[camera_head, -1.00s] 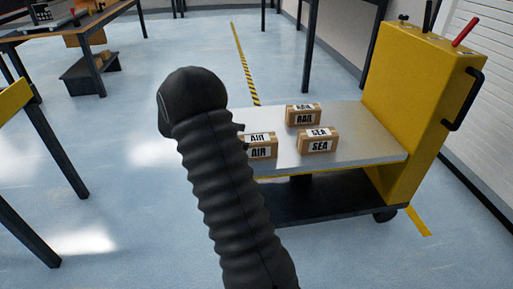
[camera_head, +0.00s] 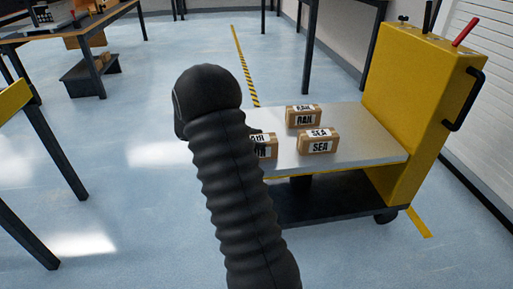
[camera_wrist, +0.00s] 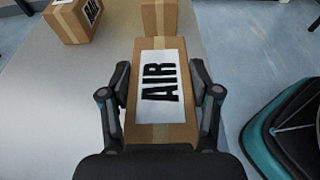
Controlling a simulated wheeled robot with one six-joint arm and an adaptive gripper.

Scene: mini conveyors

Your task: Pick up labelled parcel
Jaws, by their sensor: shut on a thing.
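The brown parcel labelled AIR (camera_wrist: 158,85) lies between the two black fingers of my gripper (camera_wrist: 161,88), which is shut on its sides. In the head view the AIR parcel (camera_head: 267,151) is at the left end of the cart's grey top, partly hidden by my arm. My gripper is mostly hidden behind the arm there. I cannot tell whether the parcel is lifted off the surface. A RAIL parcel (camera_head: 303,117) and a SEA parcel (camera_head: 318,141) stand to its right on the cart.
The cart's grey top (camera_head: 370,150) joins a yellow upright (camera_head: 420,100) with a black handle on the right. In the wrist view two other parcels are near the top edge, one at left (camera_wrist: 72,20) and one beyond the AIR parcel (camera_wrist: 158,17). Tables stand at left.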

